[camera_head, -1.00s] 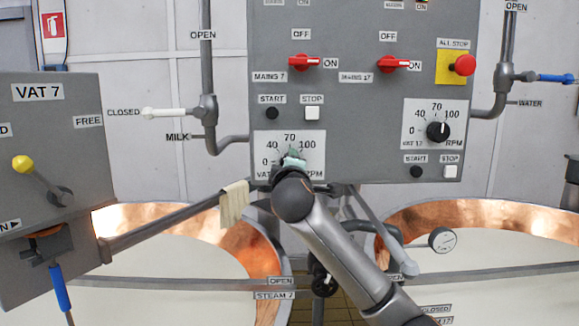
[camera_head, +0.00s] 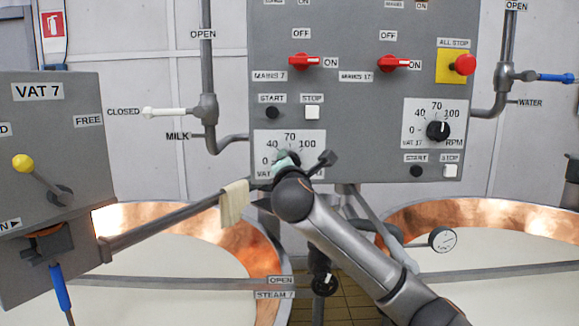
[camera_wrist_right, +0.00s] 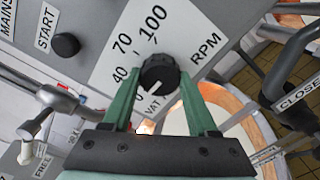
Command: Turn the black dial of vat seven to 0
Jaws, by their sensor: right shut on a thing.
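The black dial of vat seven (camera_head: 293,155) is on the grey panel, in its white scale plate, largely covered by my right gripper (camera_head: 283,163) in the head view. In the right wrist view the dial (camera_wrist_right: 160,73) sits between the green fingers of my right gripper (camera_wrist_right: 157,92), which is shut on it. The 40, 70 and 100 are readable there. My left gripper is not in view.
The start button (camera_head: 272,113) and stop button (camera_head: 312,113) are just above the plate. The vat 17 dial (camera_head: 437,131) is to the right. A cloth (camera_head: 234,204) hangs on a bar left of my arm. Copper vats stand below on both sides.

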